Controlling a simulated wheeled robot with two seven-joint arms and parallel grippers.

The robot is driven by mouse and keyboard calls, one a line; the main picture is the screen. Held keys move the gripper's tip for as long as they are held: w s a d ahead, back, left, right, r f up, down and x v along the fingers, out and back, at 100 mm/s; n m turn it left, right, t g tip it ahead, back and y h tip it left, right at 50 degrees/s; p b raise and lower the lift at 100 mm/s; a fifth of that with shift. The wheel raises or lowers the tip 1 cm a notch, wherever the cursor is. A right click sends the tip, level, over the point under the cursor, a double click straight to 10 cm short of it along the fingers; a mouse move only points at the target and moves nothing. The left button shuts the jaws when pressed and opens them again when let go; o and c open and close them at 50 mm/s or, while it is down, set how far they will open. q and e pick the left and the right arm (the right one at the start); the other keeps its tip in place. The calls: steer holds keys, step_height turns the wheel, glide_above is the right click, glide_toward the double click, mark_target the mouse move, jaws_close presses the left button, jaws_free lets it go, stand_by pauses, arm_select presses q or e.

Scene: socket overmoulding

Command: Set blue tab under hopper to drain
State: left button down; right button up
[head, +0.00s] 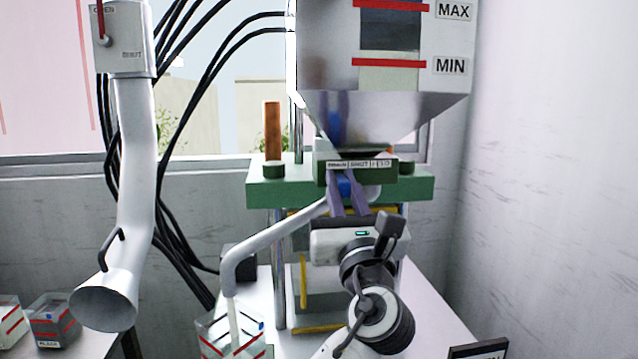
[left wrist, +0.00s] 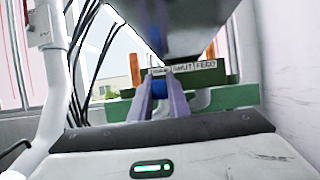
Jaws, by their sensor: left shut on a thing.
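The hopper (head: 340,75) hangs above the green press plate (head: 415,187), with red MAX and MIN lines on its window. Under it a label strip (head: 360,163) reads what looks like DRAIN, SHUT, FEED from left to right. The blue tab (head: 344,186) is below the strip, at its left part near the DRAIN label; it also shows in the left wrist view (left wrist: 160,84). My left gripper (head: 347,190) is shut on the tab, one purple finger on each side. The fingers hide part of the tab. My right gripper is not in view.
A grey drain pipe (head: 275,234) runs down left to a clear red-striped box (head: 212,343); a pale streak shows below its mouth. A thick white pipe (head: 135,180) hangs at the left. Black cables (head: 185,130) hang behind. Other boxes (head: 52,315) stand at lower left.

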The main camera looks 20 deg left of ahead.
arm_select(q)
steer(key=shift+s, duration=0.1)
steer(key=shift+a, duration=0.1)
steer(key=c, duration=2)
jaws_free()
steer(key=o, duration=0.3)
steer(key=shift+a, duration=0.15)
steer(key=shift+s, duration=0.15)
steer(key=b+v, duration=0.2)
steer(key=v, duration=0.8)
steer(key=shift+f, duration=0.1)
